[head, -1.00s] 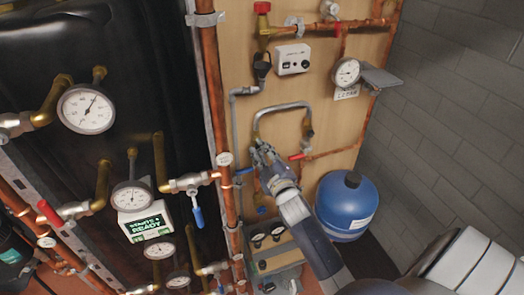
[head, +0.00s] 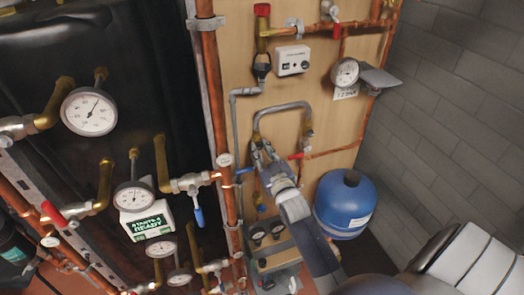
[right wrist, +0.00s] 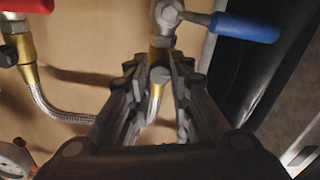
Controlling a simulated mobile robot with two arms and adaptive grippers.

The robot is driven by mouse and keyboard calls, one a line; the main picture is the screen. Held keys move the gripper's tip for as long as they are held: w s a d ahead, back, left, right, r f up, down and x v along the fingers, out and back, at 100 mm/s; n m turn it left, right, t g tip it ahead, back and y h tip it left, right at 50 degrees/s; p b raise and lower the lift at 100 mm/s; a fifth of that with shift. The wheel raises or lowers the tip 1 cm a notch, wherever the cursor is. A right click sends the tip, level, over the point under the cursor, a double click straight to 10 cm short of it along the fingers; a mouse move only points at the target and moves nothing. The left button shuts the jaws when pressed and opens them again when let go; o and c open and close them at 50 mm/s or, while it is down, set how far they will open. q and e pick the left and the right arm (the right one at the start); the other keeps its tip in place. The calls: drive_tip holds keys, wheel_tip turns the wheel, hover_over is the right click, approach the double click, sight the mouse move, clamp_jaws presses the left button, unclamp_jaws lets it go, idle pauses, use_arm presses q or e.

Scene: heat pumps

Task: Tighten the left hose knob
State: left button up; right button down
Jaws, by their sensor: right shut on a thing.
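The grey braided hose (head: 282,107) arches in an upside-down U on the wooden board, and its right end meets a brass fitting near a red lever (head: 297,156). My right gripper (head: 260,148) is at the hose's left end and covers the left hose knob in the head view. In the right wrist view the left hose knob (right wrist: 160,76) sits between the two dark fingers of the right gripper (right wrist: 158,88), which is shut on it. The blue lever valve (right wrist: 245,27) is just beside it. My left gripper is not in view.
A blue tank (head: 345,203) stands right of my right arm. A vertical copper pipe (head: 215,110) and several gauges are to the left. A white control box (head: 292,60) and a gauge (head: 345,72) are above. A grey block wall (head: 450,100) bounds the right.

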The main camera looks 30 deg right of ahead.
drive_tip(key=shift+f, duration=0.15)
idle(0.3)
drive_tip(key=c, duration=1.5)
unclamp_jaws()
drive_tip(key=shift+o, duration=0.4)
drive_tip(key=v, duration=1.2)
